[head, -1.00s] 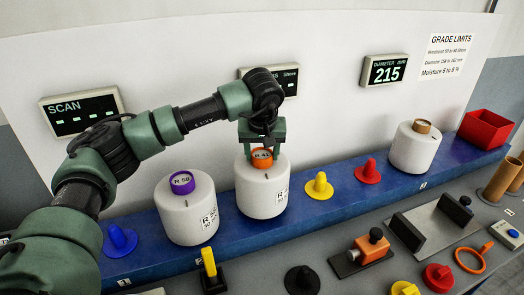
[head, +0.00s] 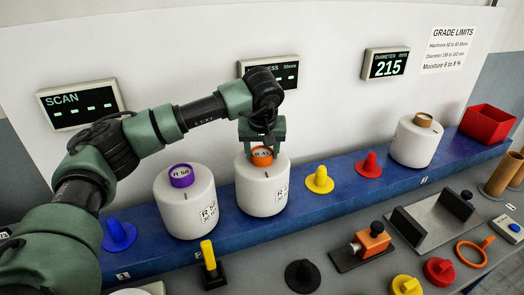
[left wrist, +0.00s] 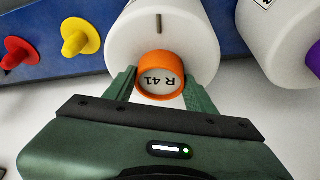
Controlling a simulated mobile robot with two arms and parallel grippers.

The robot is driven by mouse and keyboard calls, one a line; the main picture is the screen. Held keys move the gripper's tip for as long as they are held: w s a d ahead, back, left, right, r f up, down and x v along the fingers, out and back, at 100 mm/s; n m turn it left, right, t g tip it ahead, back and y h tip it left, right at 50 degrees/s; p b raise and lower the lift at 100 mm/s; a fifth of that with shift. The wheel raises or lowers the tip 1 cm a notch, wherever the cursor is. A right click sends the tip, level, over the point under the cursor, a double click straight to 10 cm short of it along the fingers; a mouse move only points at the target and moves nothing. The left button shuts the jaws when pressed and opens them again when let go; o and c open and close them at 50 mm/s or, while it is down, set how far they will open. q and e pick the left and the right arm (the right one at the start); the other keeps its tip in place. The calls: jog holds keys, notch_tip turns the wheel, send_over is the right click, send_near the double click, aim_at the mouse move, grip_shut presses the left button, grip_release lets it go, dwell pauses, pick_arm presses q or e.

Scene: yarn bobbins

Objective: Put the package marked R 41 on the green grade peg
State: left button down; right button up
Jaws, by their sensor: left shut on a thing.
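The package marked R 41 (head: 262,195) is a white bobbin with an orange core end (head: 262,157). It stands upright on the blue shelf (head: 330,190). My left gripper (head: 262,147) points down at it and is shut on the orange core end. In the left wrist view the fingers (left wrist: 158,85) lie on both sides of the orange core end (left wrist: 160,74), whose label reads R 41. A green peg does not show in either view. My right gripper is out of view.
A white package with a purple core end (head: 184,205) stands close on the left. Blue (head: 118,234), yellow (head: 320,181) and red (head: 369,166) pegs stand on the shelf. Farther right are a brown-cored package (head: 416,143) and a red bin (head: 487,124). Tools lie in front.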

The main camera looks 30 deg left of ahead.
pick_arm(q)
jog(key=shift+c, duration=2.2)
grip_release()
jog(key=shift+s, duration=0.1)
jog(key=shift+f, duration=0.2)
jog(key=shift+r, duration=0.3)
jog(key=b+v, duration=0.2)
jog(key=v, duration=0.5)
jog(key=shift+s+d+r, duration=0.15)
jog(key=shift+r, duration=0.15)
